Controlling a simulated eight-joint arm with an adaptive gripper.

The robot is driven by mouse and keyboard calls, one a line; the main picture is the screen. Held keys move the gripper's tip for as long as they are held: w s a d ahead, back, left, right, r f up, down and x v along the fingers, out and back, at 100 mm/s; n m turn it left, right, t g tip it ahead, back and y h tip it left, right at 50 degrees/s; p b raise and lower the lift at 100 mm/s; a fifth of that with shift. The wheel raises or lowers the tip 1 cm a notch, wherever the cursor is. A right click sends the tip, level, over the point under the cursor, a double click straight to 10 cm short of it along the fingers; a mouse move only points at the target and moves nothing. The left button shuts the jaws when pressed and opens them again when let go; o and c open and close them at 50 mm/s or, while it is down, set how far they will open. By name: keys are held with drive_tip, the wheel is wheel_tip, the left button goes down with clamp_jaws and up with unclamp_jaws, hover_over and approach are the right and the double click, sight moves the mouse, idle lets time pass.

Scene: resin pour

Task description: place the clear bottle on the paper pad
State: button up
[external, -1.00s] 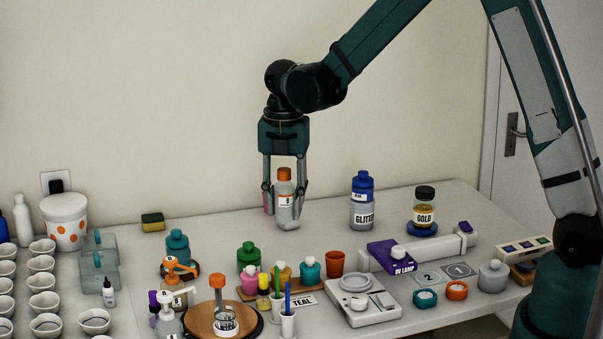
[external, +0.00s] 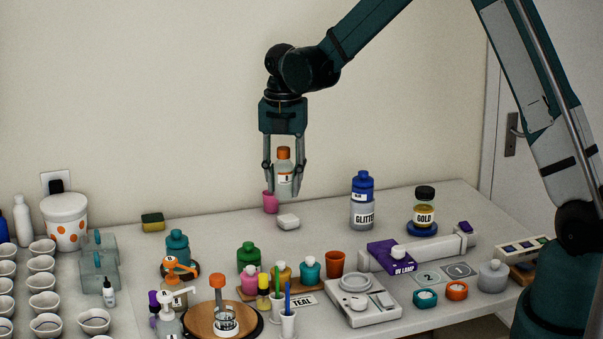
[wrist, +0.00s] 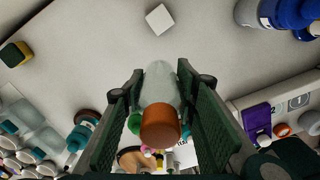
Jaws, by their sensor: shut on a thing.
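My gripper (external: 284,184) is shut on the clear bottle (external: 285,186), which has an orange cap and a white label. The bottle is upright and raised above the back middle of the table. In the wrist view the bottle (wrist: 160,85) sits between the green finger pads, cap toward the camera. A small white square block (external: 288,221), which looks like the paper pad, lies just below and slightly right of the bottle. It also shows in the wrist view (wrist: 159,19), apart from the bottle.
A pink cup (external: 270,202) stands close behind the gripper's left finger. A blue-capped glitter bottle (external: 362,205) and a gold jar (external: 424,210) stand to the right. A sponge (external: 153,222) lies left. Bottles, cups and a scale (external: 362,300) crowd the front.

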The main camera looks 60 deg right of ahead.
drive_tip(key=r+p, duration=0.1)
drive_tip(key=p, duration=0.1)
hover_over(288, 217)
drive_tip(key=shift+s+a+r, duration=0.1)
drive_tip(key=shift+f, duration=3.15)
drive_tip(key=shift+f, duration=0.1)
drive_tip(key=shift+f+p, duration=0.4)
drive_tip(key=shift+f, duration=1.35)
drive_tip(key=shift+f, duration=0.15)
drive_tip(key=o, duration=1)
